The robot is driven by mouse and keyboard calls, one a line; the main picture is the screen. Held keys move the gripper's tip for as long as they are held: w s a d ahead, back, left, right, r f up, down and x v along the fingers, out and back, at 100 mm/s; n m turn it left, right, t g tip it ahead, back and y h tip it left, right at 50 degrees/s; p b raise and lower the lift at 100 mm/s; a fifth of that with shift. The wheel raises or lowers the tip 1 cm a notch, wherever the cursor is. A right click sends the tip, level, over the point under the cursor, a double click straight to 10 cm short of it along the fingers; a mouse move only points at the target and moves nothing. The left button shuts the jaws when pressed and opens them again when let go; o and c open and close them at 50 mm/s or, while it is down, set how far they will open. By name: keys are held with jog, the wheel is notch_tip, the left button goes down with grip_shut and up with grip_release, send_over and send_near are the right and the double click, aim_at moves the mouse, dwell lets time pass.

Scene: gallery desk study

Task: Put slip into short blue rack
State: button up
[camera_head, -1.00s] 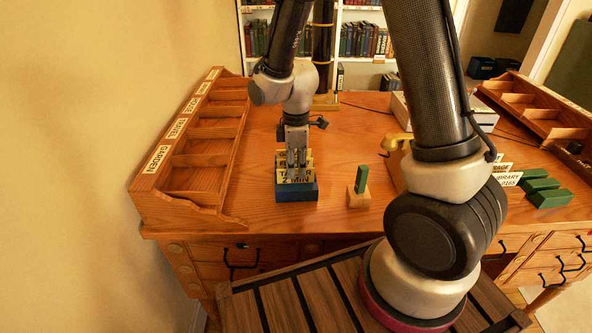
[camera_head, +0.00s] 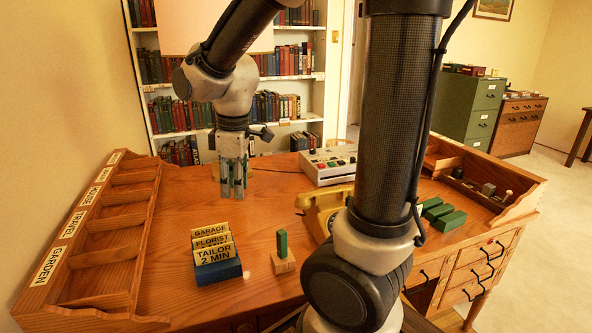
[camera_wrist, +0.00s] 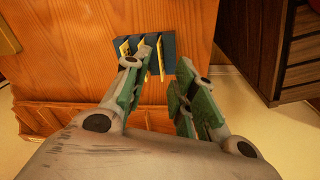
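The short blue rack (camera_head: 218,272) stands on the desk at the front left. Several upright cream slips sit in it; the front one reads TAILOR 2 MIN (camera_head: 213,255), with FLORIST (camera_head: 210,243) and GARAGE (camera_head: 209,232) behind. My gripper (camera_head: 234,194) is raised above the desk, behind and apart from the rack. In the wrist view its fingers (camera_wrist: 160,90) are spread with nothing between them. The rack (camera_wrist: 169,53) and the slips' edges show beyond the fingertips, partly covered by one finger.
A wooden block with an upright green piece (camera_head: 282,244) stands right of the rack. A yellow telephone (camera_head: 325,208), a console with buttons (camera_head: 328,164) and green blocks (camera_head: 440,214) lie further right. A labelled wooden sorter (camera_head: 95,245) lines the left edge.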

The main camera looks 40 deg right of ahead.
jog(key=s+d+r+m+t, duration=0.1)
jog(key=s+d+r+m, duration=0.2)
jog(key=s, duration=0.4)
jog(key=s+d+r+m+t, duration=0.1)
jog(key=s+d+r+m, duration=0.3)
jog(key=s+d+m, duration=0.2)
jog(key=shift+s+r+m+t, duration=0.15)
jog(key=shift+s+m+t, duration=0.25)
jog(key=shift+s+m, duration=0.4)
jog(key=shift+s, duration=0.1)
